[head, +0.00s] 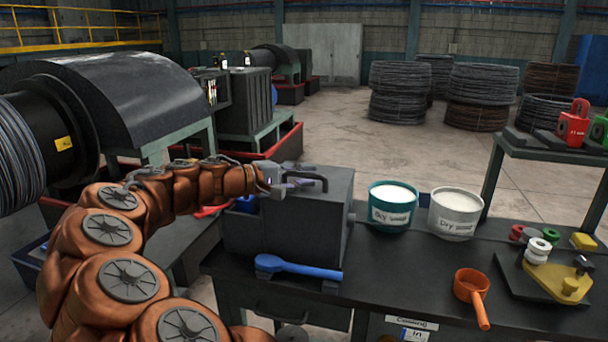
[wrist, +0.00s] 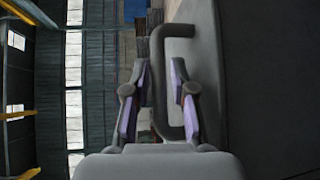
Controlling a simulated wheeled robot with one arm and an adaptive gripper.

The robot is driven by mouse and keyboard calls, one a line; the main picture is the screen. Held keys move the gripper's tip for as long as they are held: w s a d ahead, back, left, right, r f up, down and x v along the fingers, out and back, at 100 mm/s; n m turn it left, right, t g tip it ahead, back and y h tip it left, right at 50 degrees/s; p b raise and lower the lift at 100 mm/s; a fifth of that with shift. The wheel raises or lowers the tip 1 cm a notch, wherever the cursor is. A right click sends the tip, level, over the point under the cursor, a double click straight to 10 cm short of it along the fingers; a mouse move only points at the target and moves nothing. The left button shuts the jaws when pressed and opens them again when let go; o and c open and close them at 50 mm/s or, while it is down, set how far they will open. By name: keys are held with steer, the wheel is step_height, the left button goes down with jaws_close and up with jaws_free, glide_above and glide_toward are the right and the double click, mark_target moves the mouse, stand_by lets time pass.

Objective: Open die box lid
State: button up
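The dark grey die box (head: 280,238) stands on the workbench in the head view, left of the tubs. Its lid (head: 338,188) appears to lie flat on top, with a black bar handle (head: 324,181) standing up from it. My gripper (head: 296,184) reaches in from the left at the handle. In the wrist view the handle (wrist: 159,85) bar runs between the two spread fingers of my gripper (wrist: 157,70), one finger on the outer side and one inside the loop. The fingers look open, with gaps to the bar. The lid surface (wrist: 245,80) fills the right side.
A blue scoop (head: 298,268) lies in front of the box. A teal tub (head: 392,220) and a grey tub (head: 454,226) of powder stand to its right. An orange ladle (head: 473,288) lies farther right. The large drum machine (head: 110,95) stands at left.

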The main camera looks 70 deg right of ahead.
jaws_close()
stand_by(0.6)
